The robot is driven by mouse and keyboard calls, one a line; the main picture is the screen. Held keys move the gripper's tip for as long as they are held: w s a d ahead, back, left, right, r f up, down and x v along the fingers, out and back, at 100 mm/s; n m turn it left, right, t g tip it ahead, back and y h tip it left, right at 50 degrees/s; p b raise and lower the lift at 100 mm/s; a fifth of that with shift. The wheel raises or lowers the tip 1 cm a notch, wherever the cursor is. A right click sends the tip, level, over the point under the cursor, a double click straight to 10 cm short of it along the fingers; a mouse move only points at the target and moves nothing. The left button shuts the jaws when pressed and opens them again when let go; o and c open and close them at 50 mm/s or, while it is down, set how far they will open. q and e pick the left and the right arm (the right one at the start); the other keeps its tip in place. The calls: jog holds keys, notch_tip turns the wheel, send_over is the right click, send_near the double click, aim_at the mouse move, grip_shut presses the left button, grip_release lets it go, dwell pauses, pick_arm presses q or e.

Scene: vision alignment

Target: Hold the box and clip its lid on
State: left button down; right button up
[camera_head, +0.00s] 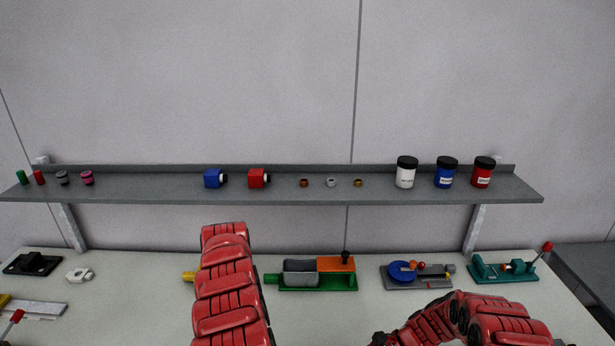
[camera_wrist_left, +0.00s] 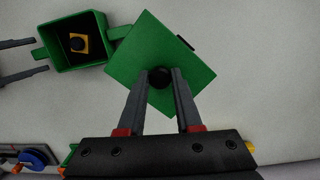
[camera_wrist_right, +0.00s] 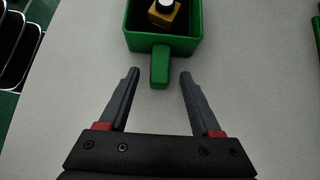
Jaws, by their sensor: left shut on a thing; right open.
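My left gripper (camera_wrist_left: 160,82) is shut on the black knob (camera_wrist_left: 160,76) of a square green lid (camera_wrist_left: 145,50) in the left wrist view. The lid is turned askew and is to the right of the open green box (camera_wrist_left: 75,67), its left corner near the box's tab. In the right wrist view the box (camera_wrist_right: 163,45) has a tab (camera_wrist_right: 160,68) pointing at my right gripper (camera_wrist_right: 158,75). That gripper is open, its fingertips apart on either side of the tab's end. A yellow bottle (camera_wrist_right: 163,17) with a dark, white-topped cap sits in the box.
In the head view a green fixture (camera_head: 318,289) with a grey bin and orange block, a grey fixture with a blue disc (camera_head: 402,271) and a teal fixture (camera_head: 503,272) stand at the table's back. A shelf (camera_head: 290,190) with small items hangs above.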

pick_arm(q)
jog(key=shift+f, duration=0.1)
pick_arm(e)
jog(key=shift+x, duration=0.85)
grip_shut()
